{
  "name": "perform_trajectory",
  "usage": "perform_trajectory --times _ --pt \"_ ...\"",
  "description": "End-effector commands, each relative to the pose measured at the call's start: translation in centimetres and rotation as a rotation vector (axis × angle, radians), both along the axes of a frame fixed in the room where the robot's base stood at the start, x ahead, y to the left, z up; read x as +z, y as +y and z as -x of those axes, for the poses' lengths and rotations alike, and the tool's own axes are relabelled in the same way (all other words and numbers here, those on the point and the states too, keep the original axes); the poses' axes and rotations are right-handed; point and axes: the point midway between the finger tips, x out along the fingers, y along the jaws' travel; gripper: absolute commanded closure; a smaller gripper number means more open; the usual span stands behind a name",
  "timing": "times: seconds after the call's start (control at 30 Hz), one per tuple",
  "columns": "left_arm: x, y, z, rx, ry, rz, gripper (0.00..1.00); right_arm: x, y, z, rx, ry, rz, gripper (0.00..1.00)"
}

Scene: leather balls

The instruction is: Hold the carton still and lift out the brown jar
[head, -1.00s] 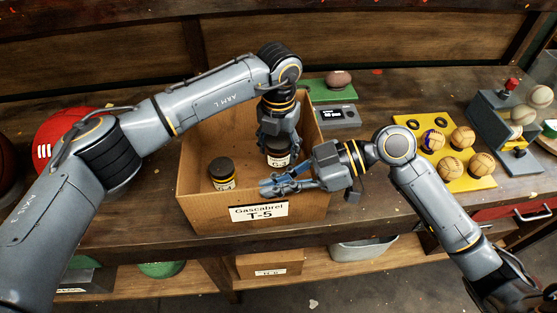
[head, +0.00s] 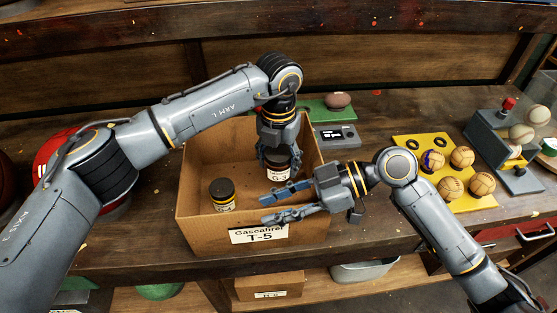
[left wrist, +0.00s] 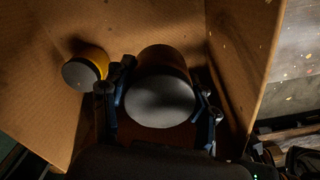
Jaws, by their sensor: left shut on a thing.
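The open cardboard carton (head: 200,222) stands on the bench with a "T-5" label on its front. The brown jar (head: 278,176) has a dark lid and a white label and is upright inside, towards the right. My left gripper (head: 277,158) reaches down into the carton and is shut on this jar. In the left wrist view the jar (left wrist: 160,95) sits between the fingers. My right gripper (head: 266,208) is open over the carton's front right rim. Contact with the wall is unclear.
A yellow board (head: 410,143) with several leather balls lies on the right. A grey device (head: 336,137) and a green mat with a brown ball (head: 338,100) lie behind the carton. A red ball (head: 58,155) is on the left.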

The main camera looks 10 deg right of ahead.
Motion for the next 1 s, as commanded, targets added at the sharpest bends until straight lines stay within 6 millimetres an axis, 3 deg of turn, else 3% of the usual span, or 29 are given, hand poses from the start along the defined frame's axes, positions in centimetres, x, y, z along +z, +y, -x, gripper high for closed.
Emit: perform_trajectory --times 0.6,0.87,1.0 --pt "0.0 0.0 0.0 0.000 -0.001 0.000 0.81 4.0 -9.9 -0.2 -0.002 0.001 0.002 0.68" --pt "0.1 0.0 0.0 0.000 -0.001 0.000 0.81 4.5 -10.9 -0.2 0.000 0.000 0.000 0.68" --pt "1.6 0.0 -0.1 0.000 -0.003 0.001 0.81 4.9 -10.9 -0.2 0.000 0.000 0.000 0.68"
